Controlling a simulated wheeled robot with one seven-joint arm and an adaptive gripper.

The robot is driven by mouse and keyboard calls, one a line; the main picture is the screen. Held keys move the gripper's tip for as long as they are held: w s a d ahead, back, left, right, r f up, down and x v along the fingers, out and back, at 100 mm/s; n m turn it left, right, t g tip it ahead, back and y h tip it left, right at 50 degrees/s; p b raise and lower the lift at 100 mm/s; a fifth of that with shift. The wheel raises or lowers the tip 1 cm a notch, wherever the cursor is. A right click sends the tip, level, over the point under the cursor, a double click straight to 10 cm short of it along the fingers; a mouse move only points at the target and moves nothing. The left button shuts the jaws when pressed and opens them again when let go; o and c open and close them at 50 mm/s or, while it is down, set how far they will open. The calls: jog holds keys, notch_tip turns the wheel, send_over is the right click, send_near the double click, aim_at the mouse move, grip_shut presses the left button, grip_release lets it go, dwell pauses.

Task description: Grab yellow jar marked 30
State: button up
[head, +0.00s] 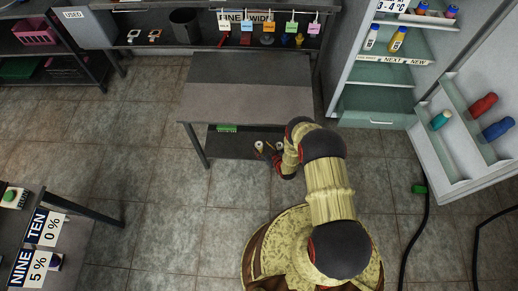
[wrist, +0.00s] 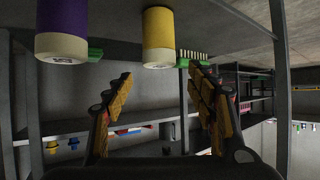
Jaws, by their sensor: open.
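In the wrist view, which looks upside down, a yellow jar (wrist: 158,28) with a white cap stands on a grey shelf. It lies ahead of my gripper (wrist: 160,82), roughly in line with the gap between the spread fingers. The fingers are open and empty, apart from the jar. No number can be read on the yellow jar. A purple jar (wrist: 62,25) with a white cap stands to its left; its cap has a small dark mark. In the head view my gripper (head: 269,153) is at the table's lower shelf, beside small white caps, and partly hides the jars.
A green brush (wrist: 192,58) lies behind the yellow jar. The grey table (head: 245,85) has a bare top over the lower shelf, with a leg (head: 198,150) at left. Another yellow jar (head: 397,40) stands in the open fridge at right. The floor left of my arm is clear.

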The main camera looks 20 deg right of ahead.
aim_at(259, 145)
jog(key=b+x, duration=0.2)
jog(key=x, duration=0.1)
jog(key=f+b+x, duration=0.1)
jog(key=x, duration=0.1)
jog(key=shift+s+f, duration=0.1)
jog(key=shift+s, duration=0.1)
jog(key=c, duration=0.3)
jog(key=c, duration=1)
jog(key=shift+d, duration=0.1)
